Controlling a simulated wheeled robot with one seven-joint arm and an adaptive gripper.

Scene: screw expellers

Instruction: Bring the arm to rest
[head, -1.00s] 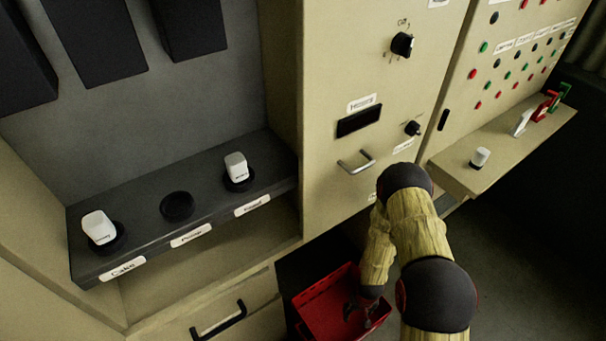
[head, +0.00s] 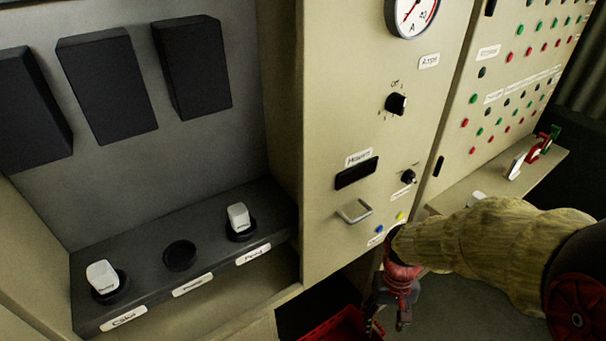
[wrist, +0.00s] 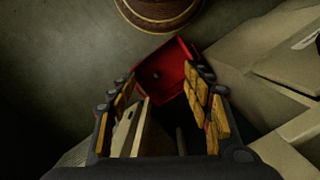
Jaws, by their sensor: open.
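My arm reaches in from the right edge of the head view, with its sleeved forearm in front of the ledge. My gripper (head: 385,318) hangs at its end, pointing down, above and beside a red bin (head: 335,328). In the wrist view my gripper (wrist: 165,95) has its yellow-padded fingers spread wide, with nothing held between them. The red bin also shows beyond the fingers in the wrist view (wrist: 178,60).
A cabinet (head: 340,230) with a handle (head: 355,211), knobs and a gauge stands beside the arm. A ledge (head: 545,170) with red and green items is at right. Open floor (head: 450,310) lies below the forearm.

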